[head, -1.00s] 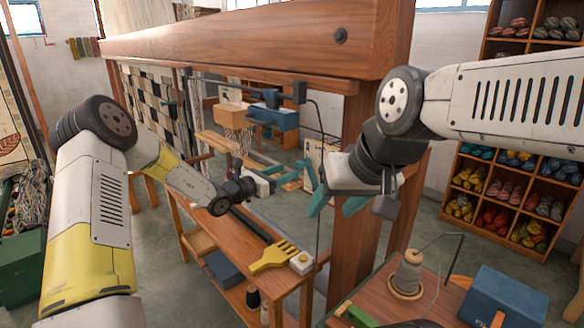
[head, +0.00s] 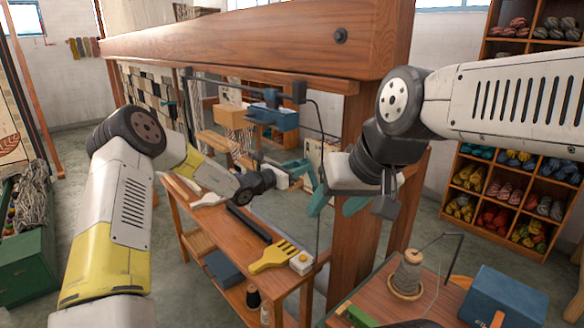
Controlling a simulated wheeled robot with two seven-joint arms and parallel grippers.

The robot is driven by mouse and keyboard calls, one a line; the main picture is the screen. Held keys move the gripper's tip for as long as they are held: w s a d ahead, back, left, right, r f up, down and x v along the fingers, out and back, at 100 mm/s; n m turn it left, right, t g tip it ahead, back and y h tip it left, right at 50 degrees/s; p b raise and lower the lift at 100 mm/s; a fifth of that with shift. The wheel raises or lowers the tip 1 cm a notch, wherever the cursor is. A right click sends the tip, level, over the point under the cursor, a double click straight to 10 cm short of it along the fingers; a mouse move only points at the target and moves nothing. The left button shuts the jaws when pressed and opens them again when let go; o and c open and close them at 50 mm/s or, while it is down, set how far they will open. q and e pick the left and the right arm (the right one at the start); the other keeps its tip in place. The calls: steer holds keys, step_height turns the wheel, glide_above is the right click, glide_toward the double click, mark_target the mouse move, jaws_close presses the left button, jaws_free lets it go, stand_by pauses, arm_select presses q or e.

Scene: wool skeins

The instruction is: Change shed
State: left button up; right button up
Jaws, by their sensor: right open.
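The wooden loom frame has a thick top beam (head: 240,45) and a post (head: 355,235) at its right. Under the beam hang a tan block (head: 233,117) and a blue block (head: 276,117), with a thin dark rod (head: 215,81) above them. A small white box with a button (head: 302,262) sits at the right end of the bench. My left gripper (head: 301,171) is below the blue block, above the bench; its teal fingers are small and partly overlapped, so its opening is unclear. My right gripper (head: 336,203) is open and empty in front of the post, its teal fingers apart.
The bench (head: 215,222) bears a yellow comb (head: 268,258) and a black bar (head: 248,222). A side table at lower right holds a grey thread spool (head: 408,272) and a blue box (head: 507,295). Shelves of yarn (head: 515,195) stand at the right. A dark cable hangs beside the post.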

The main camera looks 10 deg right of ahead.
arm_select(q)
jaws_close()
steer(key=shift+w+a, duration=0.15)
steer(key=shift+a, duration=0.05)
stand_by(0.9)
